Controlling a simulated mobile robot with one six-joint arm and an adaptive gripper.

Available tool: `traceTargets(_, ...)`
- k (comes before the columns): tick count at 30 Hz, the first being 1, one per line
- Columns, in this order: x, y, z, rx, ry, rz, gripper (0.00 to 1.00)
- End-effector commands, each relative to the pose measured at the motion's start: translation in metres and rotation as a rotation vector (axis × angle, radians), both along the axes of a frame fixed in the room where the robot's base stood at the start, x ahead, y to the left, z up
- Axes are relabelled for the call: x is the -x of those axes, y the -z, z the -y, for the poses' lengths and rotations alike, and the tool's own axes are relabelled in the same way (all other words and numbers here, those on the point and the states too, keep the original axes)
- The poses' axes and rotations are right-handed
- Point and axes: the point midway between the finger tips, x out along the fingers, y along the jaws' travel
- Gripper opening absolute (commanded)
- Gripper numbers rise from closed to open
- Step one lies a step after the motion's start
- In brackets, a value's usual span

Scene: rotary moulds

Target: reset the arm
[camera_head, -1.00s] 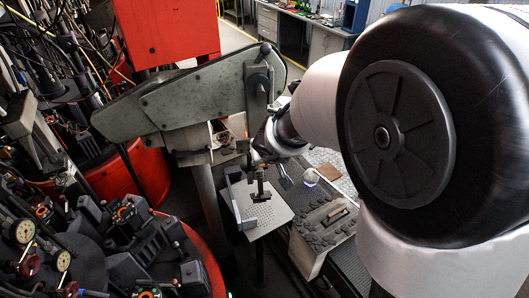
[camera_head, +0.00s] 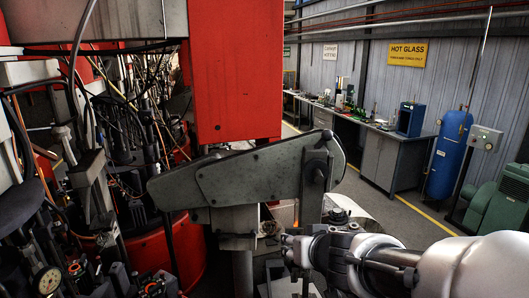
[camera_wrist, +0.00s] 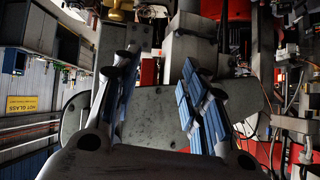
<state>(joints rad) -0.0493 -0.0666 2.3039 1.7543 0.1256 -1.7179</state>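My gripper (camera_wrist: 165,88) shows in the wrist view with its two blue-padded fingers apart. I see nothing held between them. Behind the fingers is a grey metal plate-like part with bolts (camera_wrist: 150,118). In the head view my white arm comes in from the lower right, and its dark wrist end is beside the grey machine arm (camera_head: 250,180). The fingertips are hard to make out there.
A red machine column (camera_head: 236,75) stands behind the grey machine arm. Moulds, hoses and a gauge (camera_head: 47,280) crowd the left. A workbench (camera_head: 380,155), a blue tank (camera_head: 447,155) and a green machine (camera_head: 500,208) are at the back right. Open floor lies before the bench.

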Motion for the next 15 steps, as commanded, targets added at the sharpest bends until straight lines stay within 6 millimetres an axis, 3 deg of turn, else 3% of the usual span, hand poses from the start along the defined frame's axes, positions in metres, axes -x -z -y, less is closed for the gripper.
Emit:
traceTargets(1,0.012,0.017,-0.010,-0.027,-0.042,0.024,0.40)
traceTargets(4,0.040,0.031,-0.032,-0.080,-0.129,0.025,0.40)
traceTargets(9,0.105,0.080,-0.051,-0.115,-0.232,-0.074,0.40)
traceTargets(12,0.148,0.122,-0.048,-0.097,-0.246,-0.174,0.40)
traceTargets(15,0.189,0.169,-0.032,-0.052,-0.212,-0.286,0.40)
